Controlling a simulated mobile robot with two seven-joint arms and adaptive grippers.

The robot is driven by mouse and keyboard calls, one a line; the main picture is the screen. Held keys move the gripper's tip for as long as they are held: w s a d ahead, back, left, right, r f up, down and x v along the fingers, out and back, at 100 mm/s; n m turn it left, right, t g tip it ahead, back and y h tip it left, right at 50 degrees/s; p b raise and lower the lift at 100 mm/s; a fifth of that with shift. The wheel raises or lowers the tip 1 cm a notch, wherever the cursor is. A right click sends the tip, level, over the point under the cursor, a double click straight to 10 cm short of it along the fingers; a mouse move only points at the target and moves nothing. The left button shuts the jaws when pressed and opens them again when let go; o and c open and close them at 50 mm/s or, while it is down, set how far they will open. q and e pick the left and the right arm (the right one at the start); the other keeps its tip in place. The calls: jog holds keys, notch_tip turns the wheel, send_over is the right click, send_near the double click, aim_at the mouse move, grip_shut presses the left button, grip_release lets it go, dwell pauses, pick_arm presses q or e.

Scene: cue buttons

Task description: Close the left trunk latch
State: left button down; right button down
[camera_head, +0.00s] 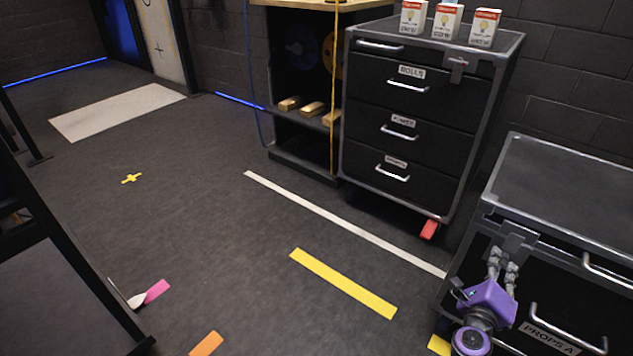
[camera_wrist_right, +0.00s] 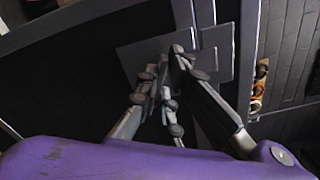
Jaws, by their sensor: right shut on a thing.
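A dark trunk (camera_head: 580,190) with metal edges and a "PROPS A" label stands at the lower right of the head view. Its grey latch (camera_head: 518,236) sits at the upper left of the front face, below the lid edge. My purple right gripper (camera_head: 503,265) is at this latch, fingers pointing up at it. In the right wrist view, the fingers of my right gripper (camera_wrist_right: 166,80) are closed together on a small part of the latch (camera_wrist_right: 215,52), in front of its flat plates. The fingers partly hide the held part. My left gripper is not in view.
Silver handles (camera_head: 568,330) stick out of the trunk front close to my right gripper. A drawer cabinet (camera_head: 415,125) with three small boxes on top stands behind. Open floor (camera_head: 220,230) with coloured tape marks lies to the left.

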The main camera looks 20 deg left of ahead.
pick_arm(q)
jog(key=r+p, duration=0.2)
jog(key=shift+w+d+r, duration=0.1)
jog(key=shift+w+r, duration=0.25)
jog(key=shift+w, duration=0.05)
pick_arm(e)
jog(key=n, duration=0.5)
jog(key=shift+f, duration=0.1)
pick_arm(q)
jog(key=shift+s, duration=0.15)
pick_arm(e)
jog(key=shift+n, duration=0.3)
jog(key=c, duration=1.9)
grip_release()
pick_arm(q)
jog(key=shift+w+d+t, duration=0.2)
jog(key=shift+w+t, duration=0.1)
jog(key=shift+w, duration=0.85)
pick_arm(e)
jog(key=v, duration=1.2)
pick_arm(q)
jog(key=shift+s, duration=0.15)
